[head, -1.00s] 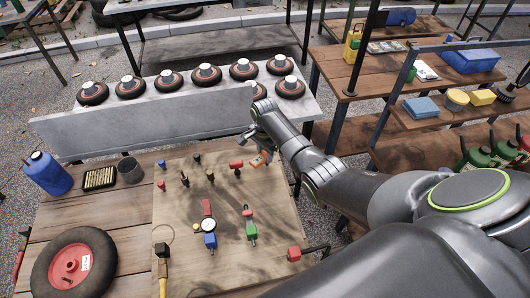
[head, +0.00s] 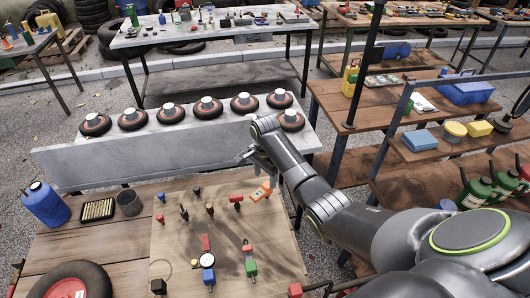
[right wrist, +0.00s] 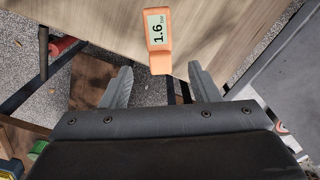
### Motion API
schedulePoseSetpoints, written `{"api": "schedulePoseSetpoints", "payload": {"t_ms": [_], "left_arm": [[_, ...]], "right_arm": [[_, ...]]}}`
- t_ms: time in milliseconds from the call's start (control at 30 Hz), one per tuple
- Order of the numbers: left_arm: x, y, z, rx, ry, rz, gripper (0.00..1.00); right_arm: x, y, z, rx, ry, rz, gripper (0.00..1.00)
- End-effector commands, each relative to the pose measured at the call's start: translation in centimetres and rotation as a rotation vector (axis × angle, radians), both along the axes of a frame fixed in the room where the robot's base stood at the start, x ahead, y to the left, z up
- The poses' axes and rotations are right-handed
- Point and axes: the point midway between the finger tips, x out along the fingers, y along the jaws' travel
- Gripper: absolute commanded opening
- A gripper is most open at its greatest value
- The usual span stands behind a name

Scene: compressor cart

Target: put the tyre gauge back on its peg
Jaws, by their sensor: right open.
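An orange digital tyre gauge (head: 262,192) with a small display lies near the right edge of the wooden board. In the right wrist view the gauge (right wrist: 158,42) reads 1.6 and lies beyond my fingertips, close to the board's edge. My right gripper (head: 257,167) is just beyond the gauge in the head view. My left gripper is not in view.
A dial gauge (head: 207,261) and a green-and-red tool (head: 249,259) lie on the board. A blue bottle (head: 45,204), a tray (head: 97,209) and a dark cup (head: 129,203) stand left. A grey bench (head: 150,152) with several wheels lies behind; wooden shelves (head: 345,108) stand right.

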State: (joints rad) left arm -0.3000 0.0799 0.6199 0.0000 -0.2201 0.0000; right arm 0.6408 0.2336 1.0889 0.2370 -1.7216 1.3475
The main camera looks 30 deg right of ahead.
Motion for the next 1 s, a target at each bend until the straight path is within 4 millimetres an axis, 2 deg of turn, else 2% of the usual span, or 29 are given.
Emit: {"api": "schedulePoseSetpoints", "payload": {"t_ms": [200,333,367,400,600,1000], "left_arm": [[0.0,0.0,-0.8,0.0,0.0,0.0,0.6],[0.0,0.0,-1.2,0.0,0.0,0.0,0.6],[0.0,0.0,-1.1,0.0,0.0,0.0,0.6],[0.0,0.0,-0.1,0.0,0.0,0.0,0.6],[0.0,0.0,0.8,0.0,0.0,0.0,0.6],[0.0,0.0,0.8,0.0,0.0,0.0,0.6]], "right_arm": [[0.2,0.0,5.4,-0.001,-0.008,0.001,0.56],[0.1,0.0,8.3,-0.002,-0.007,0.0,0.56],[0.1,0.0,8.9,-0.002,-0.004,0.001,0.56],[0.0,0.0,9.8,-0.001,-0.001,0.0,0.56],[0.0,0.0,11.2,-0.001,0.001,-0.001,0.56],[0.0,0.0,11.3,-0.001,0.0,-0.001,0.56]]}}
